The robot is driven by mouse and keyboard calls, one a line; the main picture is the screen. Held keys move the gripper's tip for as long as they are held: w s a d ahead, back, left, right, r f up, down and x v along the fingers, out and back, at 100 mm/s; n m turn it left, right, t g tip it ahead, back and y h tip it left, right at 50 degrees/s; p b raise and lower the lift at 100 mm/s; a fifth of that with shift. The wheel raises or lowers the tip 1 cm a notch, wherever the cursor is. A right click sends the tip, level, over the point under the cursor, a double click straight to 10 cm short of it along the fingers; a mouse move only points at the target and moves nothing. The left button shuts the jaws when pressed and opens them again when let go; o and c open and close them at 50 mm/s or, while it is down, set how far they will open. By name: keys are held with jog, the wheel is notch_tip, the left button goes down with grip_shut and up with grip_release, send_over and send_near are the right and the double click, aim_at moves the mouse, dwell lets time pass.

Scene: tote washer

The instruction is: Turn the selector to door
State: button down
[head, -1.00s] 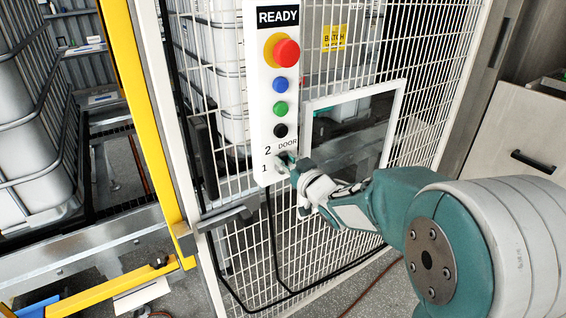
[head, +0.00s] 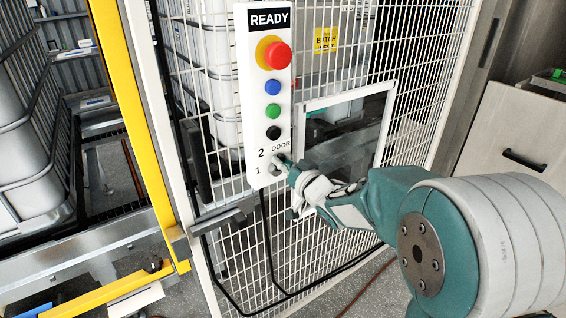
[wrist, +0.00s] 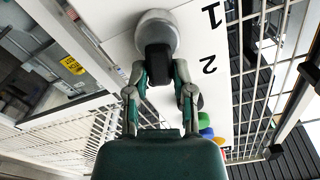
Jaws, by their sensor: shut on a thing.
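The selector is a round grey knob (head: 273,170) with a dark grip bar, low on the white control panel. Around it the panel reads "2", "1" and "DOOR" (head: 281,148). My gripper (head: 287,165) reaches it from the right and partly covers it. In the wrist view, the selector's grey body (wrist: 157,33) stands just beyond my gripper (wrist: 159,72), and its dark bar lies between the two fingers, which are shut on it. I cannot tell clearly which label the selector points to.
Above the selector are a black button (head: 273,132), a green button (head: 272,110), a blue button (head: 272,87), a red stop button (head: 278,56) and a "READY" sign (head: 269,19). White mesh fence (head: 420,110) surrounds the panel. A yellow post (head: 130,110) stands left.

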jog(key=shift+f, duration=0.35)
jog(key=shift+c, duration=2.4)
grip_release()
jog(key=shift+r, duration=0.1)
jog(key=shift+r, duration=0.1)
jog(key=v, duration=1.1)
jog(key=shift+s+d, duration=0.25)
jog(key=shift+s, duration=0.05)
